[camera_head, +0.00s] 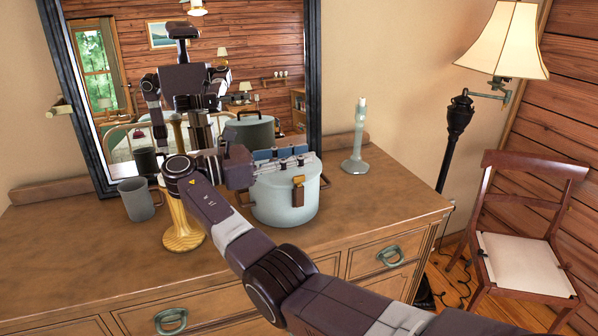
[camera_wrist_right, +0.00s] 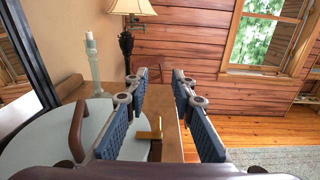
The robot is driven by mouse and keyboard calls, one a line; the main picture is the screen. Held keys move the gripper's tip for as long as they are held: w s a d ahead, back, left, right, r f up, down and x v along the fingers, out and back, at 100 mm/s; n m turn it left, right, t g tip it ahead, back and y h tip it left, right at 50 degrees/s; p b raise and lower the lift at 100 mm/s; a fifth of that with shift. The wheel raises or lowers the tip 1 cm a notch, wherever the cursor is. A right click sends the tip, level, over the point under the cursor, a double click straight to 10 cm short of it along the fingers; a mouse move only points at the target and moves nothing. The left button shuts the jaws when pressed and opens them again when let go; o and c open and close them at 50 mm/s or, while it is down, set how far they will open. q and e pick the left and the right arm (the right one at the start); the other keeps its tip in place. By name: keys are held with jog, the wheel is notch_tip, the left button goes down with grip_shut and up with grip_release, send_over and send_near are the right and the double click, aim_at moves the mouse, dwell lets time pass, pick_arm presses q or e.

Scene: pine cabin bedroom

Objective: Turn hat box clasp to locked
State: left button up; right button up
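The pale grey-blue round hat box (camera_head: 272,207) stands on the dresser. Its clasp (camera_head: 298,191), a brown tab with a gold piece at the top, hangs on the front wall near the lid edge. My right gripper (camera_head: 305,159) is over the lid, with its blue-padded fingers apart and nothing held. In the wrist view, my right gripper (camera_wrist_right: 159,78) is open. The gold part of the clasp (camera_wrist_right: 149,134) shows between the fingers, at the box rim. The brown lid handle (camera_wrist_right: 77,131) lies left of the fingers. My left gripper is not seen directly.
A grey mug (camera_head: 138,203) and a wooden stand (camera_head: 183,236) are left of the box. A pale candlestick (camera_head: 355,150) stands right of it. A mirror (camera_head: 313,75) rises behind. The dresser top (camera_head: 395,205) is clear at front right.

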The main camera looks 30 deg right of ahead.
aim_at(299, 176)
jog(key=shift+r, duration=2.15)
jog(key=shift+a+f, duration=0.1)
